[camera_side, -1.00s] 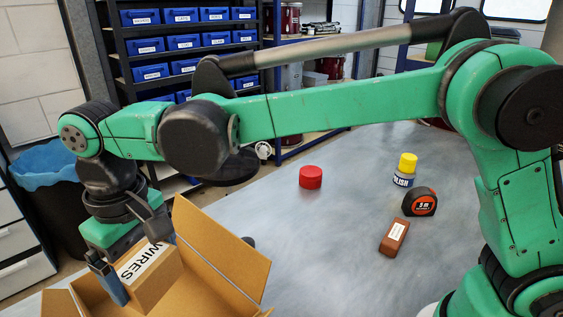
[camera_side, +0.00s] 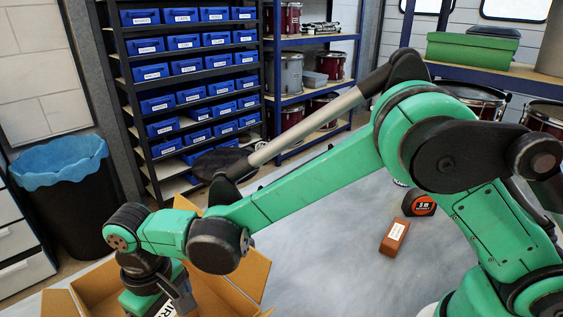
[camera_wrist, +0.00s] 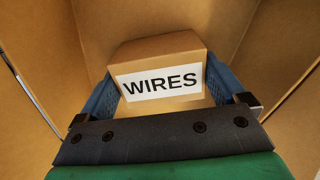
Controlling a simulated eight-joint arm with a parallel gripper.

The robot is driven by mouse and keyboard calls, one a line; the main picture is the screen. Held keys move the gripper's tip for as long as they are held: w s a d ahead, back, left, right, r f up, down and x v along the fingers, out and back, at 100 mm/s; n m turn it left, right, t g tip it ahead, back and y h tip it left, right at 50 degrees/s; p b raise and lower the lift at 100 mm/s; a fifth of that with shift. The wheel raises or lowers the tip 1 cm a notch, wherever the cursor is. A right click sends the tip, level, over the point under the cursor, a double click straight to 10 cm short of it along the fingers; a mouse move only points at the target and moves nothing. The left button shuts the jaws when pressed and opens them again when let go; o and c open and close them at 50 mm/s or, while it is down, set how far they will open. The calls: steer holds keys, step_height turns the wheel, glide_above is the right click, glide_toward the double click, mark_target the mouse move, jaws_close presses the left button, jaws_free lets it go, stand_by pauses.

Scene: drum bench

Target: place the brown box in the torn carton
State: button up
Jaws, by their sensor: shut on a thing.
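The brown box (camera_wrist: 160,48) carries a white WIRES label. In the wrist view it sits between the blue fingers of my gripper (camera_wrist: 163,78), which is shut on it. Cardboard walls of the torn carton (camera_wrist: 265,50) surround the box and fingers. In the side view the open carton (camera_side: 243,276) stands at the lower left, its flaps spread. There, only part of the label of the box shows, low beside my wrist, and the fingertips are hidden. I cannot tell whether the box touches the carton floor.
A red-brown block (camera_side: 394,238) and a tape measure (camera_side: 418,203) lie on the grey bench (camera_side: 330,270), right of the carton. A black bin with a blue liner (camera_side: 72,200) stands at the left. Shelves of blue bins (camera_side: 190,68) stand behind.

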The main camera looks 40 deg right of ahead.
mark_target(167, 313)
steer(key=o, duration=1.1)
steer(key=shift+f, duration=0.1)
step_height(167, 313, up, 12)
steer(key=d+r+m+t+y, duration=0.1)
steer(key=d+r+m+t, duration=0.15)
steer(key=d, duration=0.95)
steer(key=s+d+f+t, duration=0.1)
steer(key=s+d, duration=0.1)
steer(key=d, duration=0.2)
steer(key=s+d+f+m+t, duration=0.1)
steer(key=s+d+t, duration=0.1)
steer(key=d, duration=0.2)
steer(key=s+d+f+m+t+h, duration=0.1)
steer(key=s+d, duration=0.1)
steer(key=d, duration=0.3)
steer(key=shift+s+t, duration=0.1)
steer(key=shift+t, duration=0.25)
